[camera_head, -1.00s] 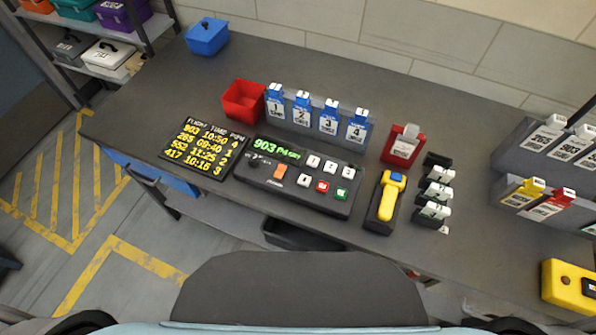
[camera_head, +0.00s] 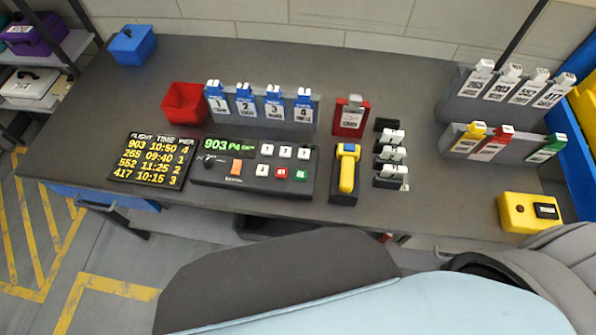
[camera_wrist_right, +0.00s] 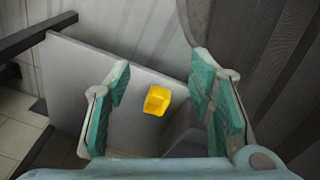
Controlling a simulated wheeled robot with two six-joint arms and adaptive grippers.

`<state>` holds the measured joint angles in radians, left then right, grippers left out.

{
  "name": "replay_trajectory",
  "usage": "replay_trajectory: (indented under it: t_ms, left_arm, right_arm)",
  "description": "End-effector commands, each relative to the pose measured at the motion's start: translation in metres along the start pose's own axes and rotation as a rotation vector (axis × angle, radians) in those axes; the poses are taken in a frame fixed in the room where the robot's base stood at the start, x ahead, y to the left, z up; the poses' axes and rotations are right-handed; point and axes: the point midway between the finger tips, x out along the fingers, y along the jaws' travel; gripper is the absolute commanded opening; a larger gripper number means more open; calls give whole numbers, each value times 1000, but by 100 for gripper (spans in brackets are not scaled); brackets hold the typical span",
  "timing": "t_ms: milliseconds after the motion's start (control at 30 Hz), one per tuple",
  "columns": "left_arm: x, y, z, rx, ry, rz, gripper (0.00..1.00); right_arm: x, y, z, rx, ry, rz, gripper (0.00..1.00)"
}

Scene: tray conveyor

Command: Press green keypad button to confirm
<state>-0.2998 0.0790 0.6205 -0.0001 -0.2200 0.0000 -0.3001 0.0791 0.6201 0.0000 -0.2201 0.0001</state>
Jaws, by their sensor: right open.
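The green keypad button (camera_head: 300,175) is at the right end of the lower row on the black keypad console (camera_head: 213,177), beside a red button (camera_head: 282,173). White buttons sit above and to the left of them. The console's display (camera_head: 229,145) shows green text starting with 903. No gripper touches the console. My right gripper (camera_wrist_right: 160,108) is open and empty in the right wrist view, with a yellow box beyond its fingers. Neither gripper shows in the head view, where part of my right arm is at the lower right.
A flight board (camera_head: 157,161) lies left of the console. A yellow scanner (camera_head: 347,172) in a black holder stands right of it. Blue numbered tags (camera_head: 245,100) and a red bin (camera_head: 185,104) stand behind. A yellow box (camera_head: 530,212) is at the right.

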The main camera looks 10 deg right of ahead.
Motion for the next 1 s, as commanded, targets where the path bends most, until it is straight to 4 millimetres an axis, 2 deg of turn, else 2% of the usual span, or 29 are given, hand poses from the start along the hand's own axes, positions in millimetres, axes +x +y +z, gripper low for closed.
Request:
replay_trajectory:
  t_ms: [300, 600, 1000]
  left_arm:
    - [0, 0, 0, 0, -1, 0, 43]
    - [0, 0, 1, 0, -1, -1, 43]
    - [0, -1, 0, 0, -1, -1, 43]
  right_arm:
    - [0, 0, 0, 0, 0, 0, 48]
    - [0, 0, 0, 0, 0, 0, 0]
    - [0, 0, 0, 0, 0, 1, 0]
